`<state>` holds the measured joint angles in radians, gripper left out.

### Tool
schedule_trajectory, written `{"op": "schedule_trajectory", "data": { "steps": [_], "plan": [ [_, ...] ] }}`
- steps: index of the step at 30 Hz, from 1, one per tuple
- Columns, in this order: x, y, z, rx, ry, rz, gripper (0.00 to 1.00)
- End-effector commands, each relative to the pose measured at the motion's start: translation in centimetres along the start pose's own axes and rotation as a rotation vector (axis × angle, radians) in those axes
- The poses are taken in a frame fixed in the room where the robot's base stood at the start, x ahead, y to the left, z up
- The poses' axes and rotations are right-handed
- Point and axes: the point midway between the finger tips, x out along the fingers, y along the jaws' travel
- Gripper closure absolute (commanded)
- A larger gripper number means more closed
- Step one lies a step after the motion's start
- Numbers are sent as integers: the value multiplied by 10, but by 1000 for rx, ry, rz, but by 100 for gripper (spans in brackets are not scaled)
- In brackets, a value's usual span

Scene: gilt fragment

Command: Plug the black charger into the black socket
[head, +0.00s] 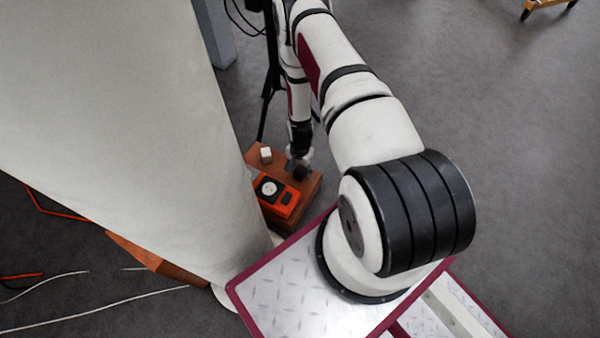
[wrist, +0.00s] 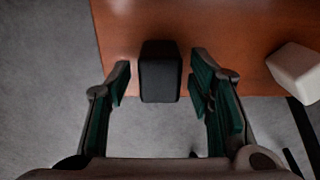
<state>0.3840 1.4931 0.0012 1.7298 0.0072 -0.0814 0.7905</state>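The black charger (wrist: 160,72), a dark block, lies at the edge of the brown wooden surface in the wrist view. My gripper (wrist: 160,85) is open around it, one finger on each side with a gap to the block. In the head view my gripper (head: 299,164) is small and dark above the right part of the wooden surface; the charger cannot be told apart from it there. An orange box (head: 262,201) near the front of that surface has a dark patch (head: 286,198), which looks like the black socket, beside a white round socket (head: 269,187). The orange box is outside the wrist view.
A white block (wrist: 296,72) lies right of the charger in the wrist view; it also shows in the head view (head: 265,155) at the back of the wooden surface (head: 310,187). A large pale curved object (head: 130,110) hides the surface's left side. Cables lie on the floor.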

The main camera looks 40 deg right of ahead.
Motion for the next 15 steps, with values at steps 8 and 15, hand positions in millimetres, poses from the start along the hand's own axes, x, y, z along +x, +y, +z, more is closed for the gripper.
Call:
{"op": "schedule_trajectory", "data": {
  "steps": [8, 15],
  "plan": [
    [0, 0, 0, 0, 0, 0, 95],
    [-1, 0, 0, 0, 0, 0, 95]
  ]
}}
